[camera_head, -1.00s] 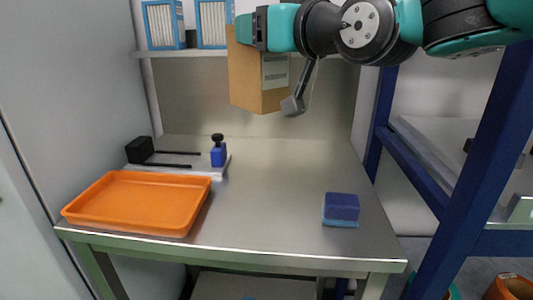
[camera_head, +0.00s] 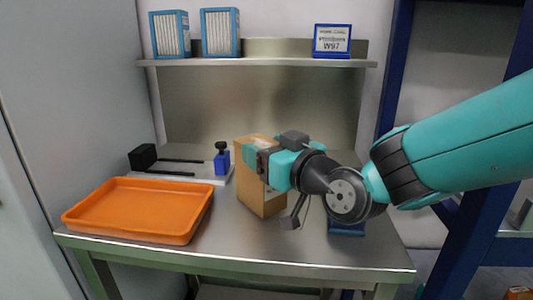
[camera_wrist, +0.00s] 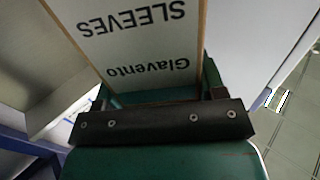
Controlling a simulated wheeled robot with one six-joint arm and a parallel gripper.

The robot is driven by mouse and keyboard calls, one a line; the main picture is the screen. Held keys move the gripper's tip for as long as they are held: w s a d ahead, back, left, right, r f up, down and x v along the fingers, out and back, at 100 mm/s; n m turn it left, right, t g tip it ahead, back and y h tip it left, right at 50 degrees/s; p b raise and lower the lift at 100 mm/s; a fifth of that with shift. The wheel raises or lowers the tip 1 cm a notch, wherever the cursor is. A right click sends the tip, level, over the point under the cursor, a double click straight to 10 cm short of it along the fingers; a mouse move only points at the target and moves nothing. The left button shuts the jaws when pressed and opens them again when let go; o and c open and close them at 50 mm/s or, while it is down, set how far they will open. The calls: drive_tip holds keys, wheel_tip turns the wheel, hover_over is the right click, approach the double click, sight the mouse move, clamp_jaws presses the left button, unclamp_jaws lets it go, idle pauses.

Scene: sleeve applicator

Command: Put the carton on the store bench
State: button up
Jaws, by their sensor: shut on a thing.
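The brown carton (camera_head: 262,196) stands upright over the middle of the steel bench (camera_head: 222,238). Its bottom is at or very near the bench top; I cannot tell whether it touches. My gripper (camera_head: 256,153) is shut on the upper part of the carton, reaching in from the right. In the wrist view, the carton (camera_wrist: 140,40) fills the space between the fingers (camera_wrist: 160,98). Its white label reads "Glavento SLEEVES", upside down in that view.
An orange tray (camera_head: 138,183) lies on the bench's left. A blue block (camera_head: 346,229) is partly hidden under my arm. The shelf (camera_head: 270,62) above holds two blue-and-white boxes and a blue-framed W97 sign (camera_head: 332,41). Blue uprights stand at right.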

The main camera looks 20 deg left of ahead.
drive_tip(key=shift+f, duration=0.25)
drive_tip(key=o, duration=1.6)
drive_tip(key=b+v, duration=0.3)
drive_tip(key=v, duration=0.9)
drive_tip(key=s+d+f+m+g+h, duration=0.2)
drive_tip(key=s+d+f+g+h, duration=0.2)
drive_tip(key=s+d, duration=0.3)
drive_tip(key=s+d+f+m+g+h, duration=0.2)
drive_tip(key=s+d+f+g+h, duration=0.3)
drive_tip(key=d, duration=0.9)
drive_tip(key=s+f+h, duration=0.1)
drive_tip(key=s+h, duration=0.1)
drive_tip(key=shift+s+m, duration=0.3)
drive_tip(key=shift+s, duration=0.1)
